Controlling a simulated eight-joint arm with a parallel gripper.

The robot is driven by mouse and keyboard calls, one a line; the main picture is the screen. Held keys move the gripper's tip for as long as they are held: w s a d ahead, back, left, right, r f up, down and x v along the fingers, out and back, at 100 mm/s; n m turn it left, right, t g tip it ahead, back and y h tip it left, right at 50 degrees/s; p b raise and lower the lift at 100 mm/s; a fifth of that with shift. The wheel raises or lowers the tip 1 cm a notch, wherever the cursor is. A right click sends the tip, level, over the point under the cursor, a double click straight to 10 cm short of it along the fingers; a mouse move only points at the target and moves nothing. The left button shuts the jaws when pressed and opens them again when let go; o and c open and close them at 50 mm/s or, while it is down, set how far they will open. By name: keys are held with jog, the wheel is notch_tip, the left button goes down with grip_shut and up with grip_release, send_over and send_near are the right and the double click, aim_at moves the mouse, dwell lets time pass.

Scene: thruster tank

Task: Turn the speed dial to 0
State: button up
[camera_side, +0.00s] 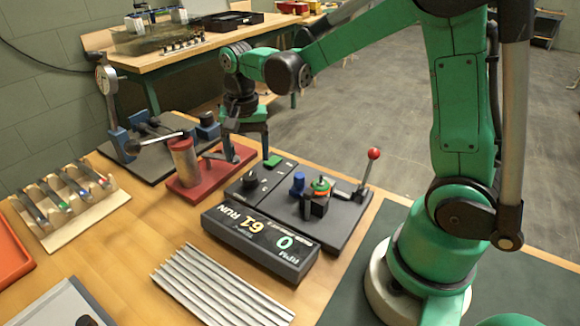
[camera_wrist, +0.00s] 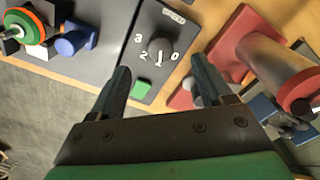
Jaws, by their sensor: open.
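The speed dial is a dark round knob (camera_wrist: 160,46) with white numbers 3, 2, 1 and 0 around it in the wrist view. It also shows on the dark control panel in the side view (camera_side: 250,181). Its pointer is too small to read surely. My gripper (camera_side: 248,155) is open and empty, above the panel's far edge. In the wrist view, the dial lies between and beyond the fingertips (camera_wrist: 160,65). I see no contact. A green button (camera_wrist: 141,89) lies between the fingers in that picture, closer to the palm.
A display box (camera_side: 260,243) reads RUN, 61 and 0 RPM. A red-based cylinder fixture (camera_side: 184,162) stands close left of my gripper. A red-knobbed lever (camera_side: 373,154) and blue knob (camera_side: 298,183) stand on the panel's right. A ribbed plate (camera_side: 221,285) lies in front.

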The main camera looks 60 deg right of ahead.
aim_at(250, 177)
jog(key=shift+f, duration=2.8)
grip_shut()
